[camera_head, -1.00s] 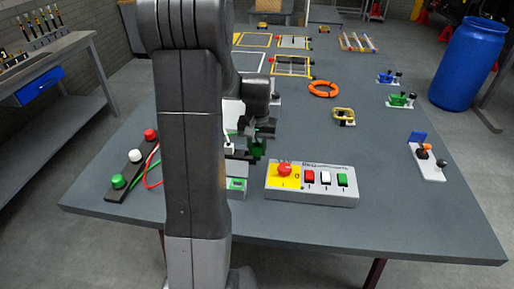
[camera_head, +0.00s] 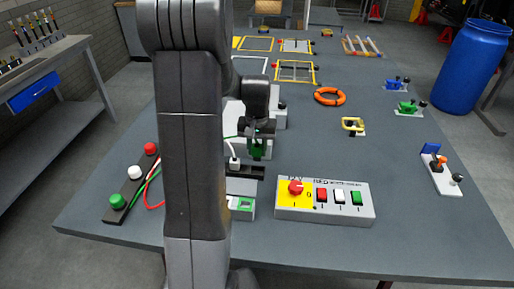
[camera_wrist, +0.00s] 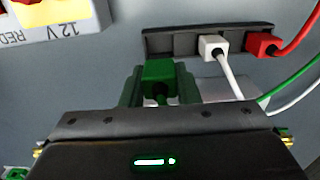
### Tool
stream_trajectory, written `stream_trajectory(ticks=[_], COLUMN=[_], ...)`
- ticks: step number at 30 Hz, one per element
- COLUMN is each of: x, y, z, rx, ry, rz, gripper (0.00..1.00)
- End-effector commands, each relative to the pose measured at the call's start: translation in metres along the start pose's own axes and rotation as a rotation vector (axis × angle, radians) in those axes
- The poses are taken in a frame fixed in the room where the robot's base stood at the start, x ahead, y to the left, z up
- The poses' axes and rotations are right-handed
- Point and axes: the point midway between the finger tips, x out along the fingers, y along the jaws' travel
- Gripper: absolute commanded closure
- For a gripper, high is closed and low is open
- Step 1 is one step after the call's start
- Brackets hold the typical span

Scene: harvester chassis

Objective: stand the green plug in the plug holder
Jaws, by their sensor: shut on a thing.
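My gripper (camera_wrist: 160,92) is shut on the green plug (camera_wrist: 158,73). The plug sits between two green fingers, and its cable end points back toward the wrist. In the head view, my gripper (camera_head: 258,146) hangs above the table, just behind the dark plug holder (camera_head: 250,172). The wrist view shows the holder (camera_wrist: 183,46) as a black strip. A white plug (camera_wrist: 213,46) and a red plug (camera_wrist: 262,44) stand in it. The slots at its left end look empty. The green plug appears apart from the holder, near that end; its height is unclear.
A control box (camera_head: 322,203) with red, white and green buttons stands right of the holder. A strip with three coloured knobs (camera_head: 135,172) lies left of my arm. White, green and red cables (camera_wrist: 285,82) run near the holder. Table space at right front is clear.

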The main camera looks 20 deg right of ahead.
Motion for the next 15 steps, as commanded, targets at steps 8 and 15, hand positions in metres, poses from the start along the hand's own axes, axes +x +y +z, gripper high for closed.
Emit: stream_trajectory(ticks=[8, 15], x=[0.011, 0.029], y=[0.000, 0.000], z=[0.000, 0.000], rx=[0.000, 0.000], ry=[0.000, -0.001], rz=[0.000, 0.000], gripper=[0.94, 0.94])
